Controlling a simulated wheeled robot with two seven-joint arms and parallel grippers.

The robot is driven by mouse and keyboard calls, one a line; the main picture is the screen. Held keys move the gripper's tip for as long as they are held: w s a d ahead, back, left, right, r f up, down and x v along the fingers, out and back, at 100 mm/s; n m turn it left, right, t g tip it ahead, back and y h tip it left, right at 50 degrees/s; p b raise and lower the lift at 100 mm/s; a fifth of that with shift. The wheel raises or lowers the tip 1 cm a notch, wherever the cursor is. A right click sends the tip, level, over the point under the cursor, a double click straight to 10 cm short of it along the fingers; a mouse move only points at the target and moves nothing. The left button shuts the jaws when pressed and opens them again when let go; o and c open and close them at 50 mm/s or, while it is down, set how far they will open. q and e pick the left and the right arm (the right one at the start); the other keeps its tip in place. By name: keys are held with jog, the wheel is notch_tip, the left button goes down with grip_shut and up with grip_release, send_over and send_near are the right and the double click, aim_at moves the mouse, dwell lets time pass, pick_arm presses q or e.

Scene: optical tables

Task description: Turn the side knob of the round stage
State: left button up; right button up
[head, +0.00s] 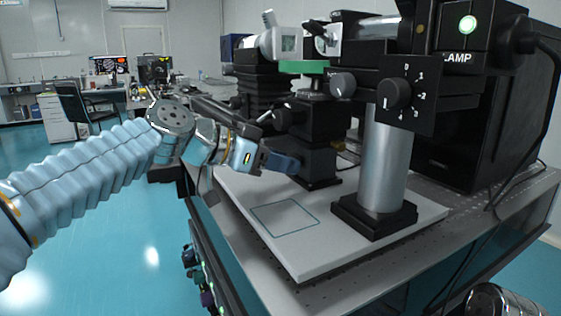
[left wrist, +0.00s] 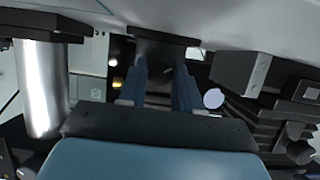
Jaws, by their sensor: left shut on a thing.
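The black stage assembly (head: 321,163) stands on the white base plate, left of a silver post. My left gripper (head: 287,163) reaches in from the left at the lower part of this assembly, with its blue fingers at the assembly's near left side. My right gripper is not in view.
The white base plate (head: 330,251) has bare room around a marked square. A silver post (head: 383,165) and a black box with dials (head: 405,95) stand to the right. A black cable hangs at the far right. Open blue floor lies at left.

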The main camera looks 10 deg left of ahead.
pick_arm(q)
jog(key=shift+w+a+n+g+h, duration=0.1)
jog(key=shift+n+g+h, duration=0.7)
jog(key=shift+n, duration=0.6)
jog(key=o, duration=1)
jog(key=shift+o, duration=0.2)
jog(key=v, duration=1.4)
jog(key=shift+w+r, duration=0.1)
jog(key=shift+r, duration=0.05)
